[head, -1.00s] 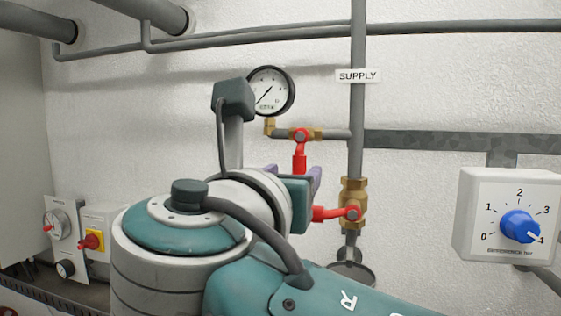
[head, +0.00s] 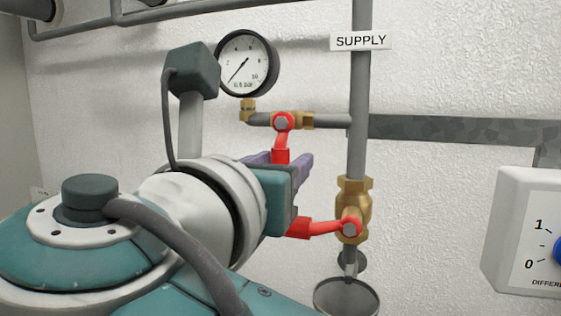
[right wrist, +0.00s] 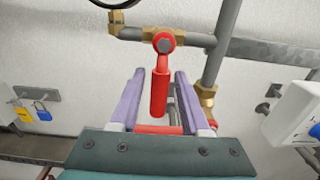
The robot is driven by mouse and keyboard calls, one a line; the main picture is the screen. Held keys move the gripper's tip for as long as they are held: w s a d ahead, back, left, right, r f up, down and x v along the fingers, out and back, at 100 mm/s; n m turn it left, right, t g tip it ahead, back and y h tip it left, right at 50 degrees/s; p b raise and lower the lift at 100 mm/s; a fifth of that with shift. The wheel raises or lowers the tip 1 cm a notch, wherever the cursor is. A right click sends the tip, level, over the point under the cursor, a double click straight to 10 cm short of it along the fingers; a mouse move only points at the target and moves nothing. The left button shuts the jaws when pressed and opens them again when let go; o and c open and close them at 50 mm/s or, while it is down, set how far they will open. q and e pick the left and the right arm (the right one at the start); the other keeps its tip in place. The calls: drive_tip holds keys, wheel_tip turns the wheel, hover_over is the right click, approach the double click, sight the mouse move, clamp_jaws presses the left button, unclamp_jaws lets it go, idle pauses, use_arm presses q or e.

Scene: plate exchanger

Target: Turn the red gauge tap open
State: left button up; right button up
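The red gauge tap (head: 281,142) sits on the short brass and grey branch between the gauge and the supply pipe. Its lever hangs down, across the branch. In the right wrist view the red lever (right wrist: 159,88) hangs between the two purple fingers of my right gripper (right wrist: 160,76), with a gap on each side. My right gripper (head: 280,160) is open below the tap, and its fingers partly hide the lever's lower end in the head view. My left gripper is not in view.
A round gauge (head: 245,63) is above left, its needle pointing lower left. A second red lever (head: 318,227) on a brass valve (head: 352,200) points left, close below my right gripper. The SUPPLY pipe (head: 357,90) stands right, with a white dial box (head: 510,235) beyond.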

clamp_jaws()
idle(1.1)
